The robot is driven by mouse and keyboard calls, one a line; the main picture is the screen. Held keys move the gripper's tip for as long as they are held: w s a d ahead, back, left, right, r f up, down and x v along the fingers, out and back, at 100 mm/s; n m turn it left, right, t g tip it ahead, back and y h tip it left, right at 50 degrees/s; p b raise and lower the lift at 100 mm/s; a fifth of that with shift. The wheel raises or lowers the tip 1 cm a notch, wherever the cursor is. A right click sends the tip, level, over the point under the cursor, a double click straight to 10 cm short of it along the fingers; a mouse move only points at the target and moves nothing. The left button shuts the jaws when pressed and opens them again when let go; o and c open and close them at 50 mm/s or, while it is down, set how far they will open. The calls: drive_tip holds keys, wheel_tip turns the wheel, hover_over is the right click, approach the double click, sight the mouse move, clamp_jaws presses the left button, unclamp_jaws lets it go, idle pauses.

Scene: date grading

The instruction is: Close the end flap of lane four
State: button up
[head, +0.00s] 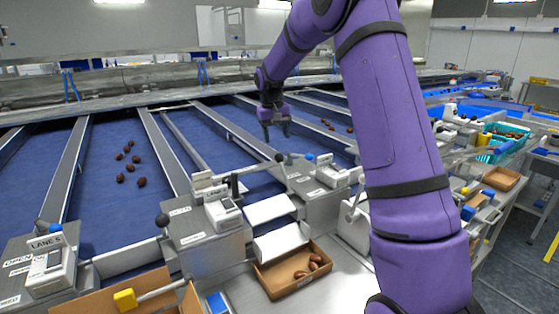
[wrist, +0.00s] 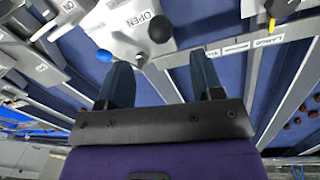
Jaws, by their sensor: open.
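My gripper (head: 276,128) is open and empty in the head view, above the blue belts behind the row of lane-end housings. In the wrist view its two dark fingers (wrist: 163,82) are apart, with a black ball knob (wrist: 160,28) ahead of them near a plate marked OPEN. A blue knob (wrist: 103,55) lies beside the left finger. In the head view, a white flap (head: 270,208) slopes at the end of the lane right of the LANE 5 housing (head: 45,258). A lever with a black knob (head: 280,157) stands behind it. I cannot read a lane four label clearly.
A cardboard box (head: 264,284) with a few dates stands below the white flap. Another box with a yellow-ended handle (head: 125,299) is at the front left. Several dates (head: 130,165) lie on a left belt. Metal dividers (head: 165,150) separate the lanes.

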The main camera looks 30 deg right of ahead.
sight(279, 159)
drive_tip(key=f, duration=0.6)
drive_tip(key=d+f, duration=0.1)
drive_tip(key=f, duration=0.2)
drive_tip(key=shift+s+f, duration=0.1)
drive_tip(key=shift+s, duration=0.05)
clamp_jaws()
